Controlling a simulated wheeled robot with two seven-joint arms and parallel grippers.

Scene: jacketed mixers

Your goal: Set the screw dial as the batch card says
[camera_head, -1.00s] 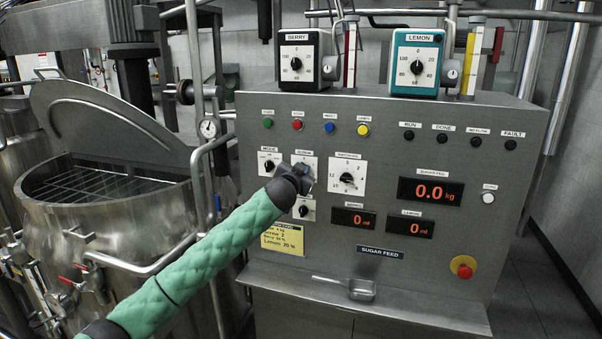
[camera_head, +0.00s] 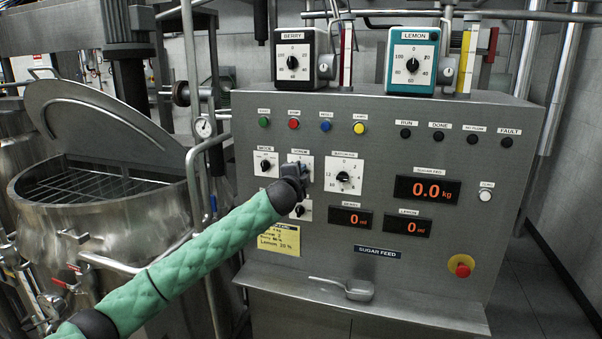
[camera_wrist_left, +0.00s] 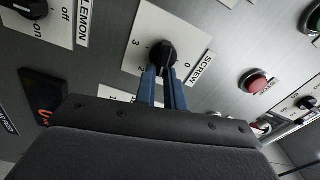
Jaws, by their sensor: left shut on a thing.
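The screw dial is a black knob on a white plate marked SCREW. In the wrist view, the screw dial's knob (camera_wrist_left: 162,53) sits between the blue fingertips of my left gripper (camera_wrist_left: 163,78), which is shut on it. The numbers 3 and 0 show on the plate; its lower part is hidden by the gripper. I cannot tell the pointer's exact setting. In the head view my left gripper (camera_head: 303,173) covers most of the dial. The yellow batch card (camera_head: 281,241) is low on the panel, with "Lemon 20 %" legible and its screw line too small to read surely. My right gripper is not in view.
The batch dial (camera_head: 343,175) is right of the screw dial, the mode dial (camera_head: 265,164) left, and another small dial (camera_head: 300,211) below. Coloured buttons run above. A scoop (camera_head: 345,289) lies on the ledge. An open steel vessel (camera_head: 105,215) stands at left.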

